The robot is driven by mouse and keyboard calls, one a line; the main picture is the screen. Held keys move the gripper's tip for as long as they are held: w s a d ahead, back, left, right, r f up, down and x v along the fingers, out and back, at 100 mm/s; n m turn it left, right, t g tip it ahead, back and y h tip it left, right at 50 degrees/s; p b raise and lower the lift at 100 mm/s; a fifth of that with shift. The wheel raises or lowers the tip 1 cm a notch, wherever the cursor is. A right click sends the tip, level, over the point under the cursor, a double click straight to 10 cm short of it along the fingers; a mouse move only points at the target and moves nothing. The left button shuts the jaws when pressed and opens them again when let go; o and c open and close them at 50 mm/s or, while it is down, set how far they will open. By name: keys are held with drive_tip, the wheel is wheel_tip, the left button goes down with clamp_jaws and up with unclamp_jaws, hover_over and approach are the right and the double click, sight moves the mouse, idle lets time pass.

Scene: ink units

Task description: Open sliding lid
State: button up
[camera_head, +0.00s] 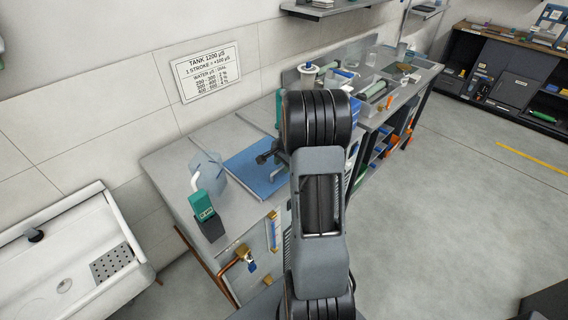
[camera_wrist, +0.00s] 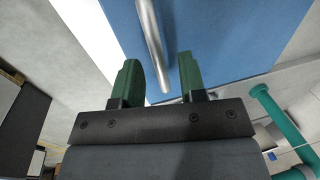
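The sliding lid (camera_head: 250,172) is a flat blue panel on the grey bench at centre left; it fills much of the upper wrist view (camera_wrist: 225,40). A round metal bar handle (camera_wrist: 152,40) runs along the blue surface there. My gripper (camera_wrist: 159,60) has two green fingers, apart, with the bar's near end showing between them. I cannot tell whether either finger touches the bar. In the head view, my gripper (camera_head: 266,156) is over the lid's right part, and my arm hides the area behind it.
A green-topped dispenser (camera_head: 203,207) and a translucent jug (camera_head: 207,168) stand left of the lid. A white sink (camera_head: 75,250) is at left. Cluttered benches continue beyond my arm. The floor at right is clear.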

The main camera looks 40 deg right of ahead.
clamp_jaws()
idle(0.3)
